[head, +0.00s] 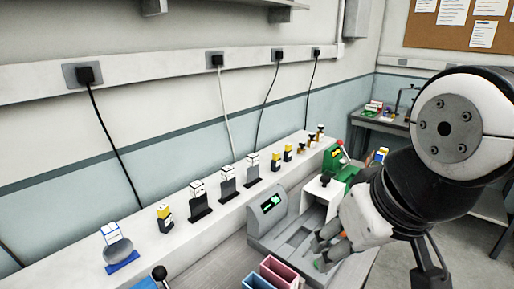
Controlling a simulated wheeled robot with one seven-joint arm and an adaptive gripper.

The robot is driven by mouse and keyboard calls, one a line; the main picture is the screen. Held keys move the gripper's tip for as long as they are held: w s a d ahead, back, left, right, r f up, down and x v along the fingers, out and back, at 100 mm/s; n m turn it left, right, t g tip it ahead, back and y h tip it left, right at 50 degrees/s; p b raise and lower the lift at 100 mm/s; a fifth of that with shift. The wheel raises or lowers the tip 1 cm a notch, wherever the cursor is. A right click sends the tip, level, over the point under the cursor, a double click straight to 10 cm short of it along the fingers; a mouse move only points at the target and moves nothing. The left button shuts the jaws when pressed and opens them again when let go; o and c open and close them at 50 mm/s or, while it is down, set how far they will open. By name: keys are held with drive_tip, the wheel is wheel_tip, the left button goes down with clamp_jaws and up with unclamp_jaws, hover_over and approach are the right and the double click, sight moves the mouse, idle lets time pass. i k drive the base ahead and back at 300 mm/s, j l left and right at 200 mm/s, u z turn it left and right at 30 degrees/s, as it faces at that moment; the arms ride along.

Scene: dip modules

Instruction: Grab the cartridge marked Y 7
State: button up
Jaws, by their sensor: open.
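Several small cartridges stand along the white ledge. One yellow-and-black cartridge (165,218) is towards the left. Another yellow-and-black cartridge (276,162) and a similar one (288,152) are towards the right, with smaller orange-and-black pieces (311,139) beyond. Their markings are too small to read, so I cannot tell which is Y 7. My gripper (321,250) is open at lower right, in front of a grey device (268,212) with a green-lit screen. Nothing shows between its fingers, and it is apart from the ledge cartridges.
White-topped items on black stands (228,178) line the ledge. A blue-based item (122,262) stands at its left. Pink (280,270) and blue bins sit at the bottom. A green machine (336,165) is behind the device. A side bench (385,125) is at the back right.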

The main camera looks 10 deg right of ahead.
sight(288, 152)
drive_tip(key=z, duration=0.3)
drive_tip(key=u, duration=0.45)
drive_tip(key=i+l+u, duration=0.15)
drive_tip(key=l+u, duration=0.4)
drive_tip(key=l, duration=0.15)
drive_tip(key=i+l+u, duration=0.1)
drive_tip(key=l+u, duration=0.4)
drive_tip(key=l, duration=1.9)
drive_tip(key=i, duration=0.05)
